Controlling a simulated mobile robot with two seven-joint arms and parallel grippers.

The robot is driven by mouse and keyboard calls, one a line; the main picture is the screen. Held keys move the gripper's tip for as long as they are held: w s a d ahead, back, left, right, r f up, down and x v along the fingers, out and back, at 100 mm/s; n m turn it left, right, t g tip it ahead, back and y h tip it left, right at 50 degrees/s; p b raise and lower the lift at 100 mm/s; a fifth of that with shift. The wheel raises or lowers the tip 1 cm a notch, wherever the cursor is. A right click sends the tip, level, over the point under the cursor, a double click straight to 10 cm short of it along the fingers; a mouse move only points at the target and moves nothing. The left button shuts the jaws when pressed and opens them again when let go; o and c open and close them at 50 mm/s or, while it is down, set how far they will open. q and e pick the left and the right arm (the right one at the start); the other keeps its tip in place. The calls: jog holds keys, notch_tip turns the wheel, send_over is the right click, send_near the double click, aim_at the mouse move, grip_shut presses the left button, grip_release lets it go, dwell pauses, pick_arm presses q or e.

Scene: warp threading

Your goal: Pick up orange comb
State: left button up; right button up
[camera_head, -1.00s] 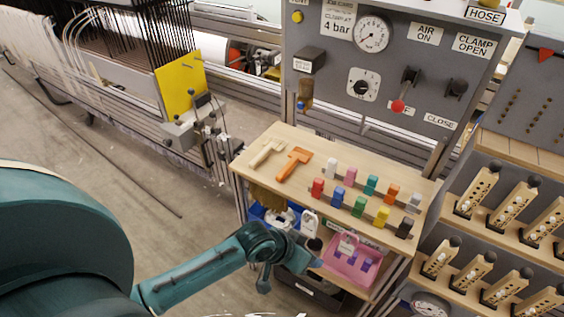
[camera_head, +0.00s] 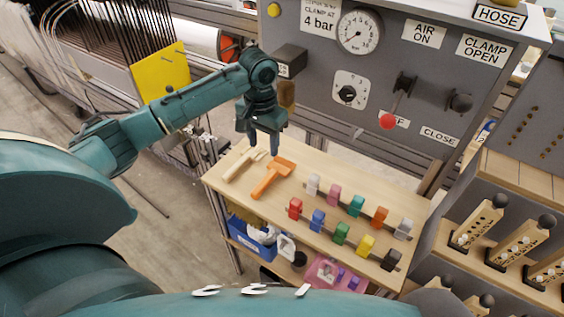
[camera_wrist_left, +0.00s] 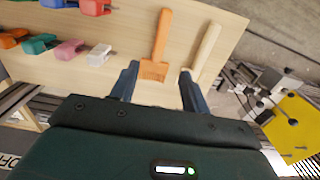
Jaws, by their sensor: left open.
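The orange comb (camera_head: 272,178) lies flat on the wooden table top (camera_head: 215,183), near its left end. In the left wrist view the orange comb (camera_wrist_left: 156,68) has its wide toothed head towards my gripper and its handle pointing away. A cream-coloured comb-like tool (camera_head: 243,164) lies beside it, also seen in the left wrist view (camera_wrist_left: 204,52). My left gripper (camera_head: 262,147) points down above the far edge of the table, close to the orange comb's head. Its two fingers (camera_wrist_left: 158,84) are apart, with the head between them in the picture and nothing gripped. My right gripper is not seen.
Several coloured clips (camera_head: 342,233) stand in two rows right of the combs. The grey control panel (camera_head: 390,90) with gauge and levers rises behind the table. A blue bin (camera_head: 250,238) and a pink basket (camera_head: 325,272) sit on the lower shelf.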

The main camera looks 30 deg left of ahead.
pick_arm(q)
send_over(267, 179)
notch_tip(267, 179, down, 7)
jog(key=shift+s+a+f, duration=0.1)
jog(key=shift+f, duration=2.95)
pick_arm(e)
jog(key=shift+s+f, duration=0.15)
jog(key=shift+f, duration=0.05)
pick_arm(q)
jog(key=shift+c, duration=0.3)
jog(key=c, duration=0.7)
grip_shut()
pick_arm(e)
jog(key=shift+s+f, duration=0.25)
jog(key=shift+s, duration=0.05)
